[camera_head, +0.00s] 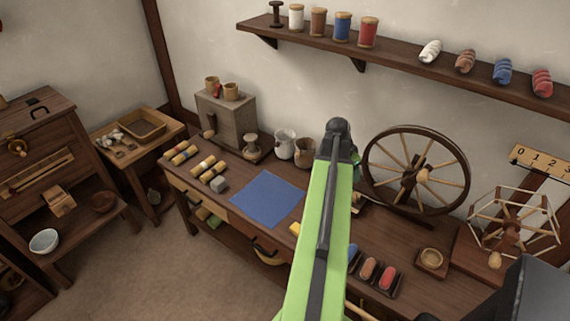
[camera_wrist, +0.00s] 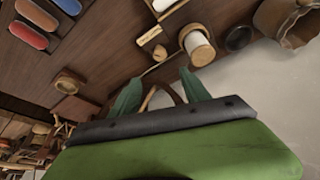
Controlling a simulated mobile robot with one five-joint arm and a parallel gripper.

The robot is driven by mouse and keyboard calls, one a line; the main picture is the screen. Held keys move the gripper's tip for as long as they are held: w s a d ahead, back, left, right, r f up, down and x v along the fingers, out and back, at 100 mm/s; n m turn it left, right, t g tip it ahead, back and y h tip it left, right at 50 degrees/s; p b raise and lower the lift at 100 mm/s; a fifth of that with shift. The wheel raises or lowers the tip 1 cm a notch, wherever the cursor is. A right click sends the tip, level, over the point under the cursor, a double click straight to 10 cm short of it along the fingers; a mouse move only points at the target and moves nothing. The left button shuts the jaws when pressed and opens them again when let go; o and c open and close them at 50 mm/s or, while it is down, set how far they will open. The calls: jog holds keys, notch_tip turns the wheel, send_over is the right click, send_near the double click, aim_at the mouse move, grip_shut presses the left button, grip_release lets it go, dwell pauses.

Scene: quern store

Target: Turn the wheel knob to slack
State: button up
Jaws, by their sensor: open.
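The spinning wheel (camera_head: 409,178) stands upright at the back of the bench, right of my raised green arm. In the wrist view, a small tan knob-like piece (camera_wrist: 160,53) sits beside a pale label (camera_wrist: 149,35); I cannot read the label or tell whether this is the wheel knob. A pale spool with wooden ends (camera_wrist: 199,48) is near it. My gripper (camera_wrist: 162,88) is open, its two green fingers apart, with a thin curved brown part, perhaps of the wheel, seen between them. In the head view my arm hides most of the gripper and the wheel's base.
A blue cloth (camera_head: 267,199) lies on the bench left of my arm. A tray of coloured rolls (camera_head: 377,275), a small wooden dish (camera_head: 431,260) and a yarn winder (camera_head: 512,232) are to the right. A shelf (camera_head: 400,67) with spools and skeins runs above.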

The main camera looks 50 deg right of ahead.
jog(key=w+a+f+n+t+y+b, duration=0.1)
jog(key=w+a+n, duration=0.5)
jog(key=w+a, duration=0.9)
jog(key=w+b, duration=0.1)
jog(key=w, duration=0.1)
jog(key=shift+w+a+f+n, duration=0.2)
jog(key=shift+w+f+n, duration=0.1)
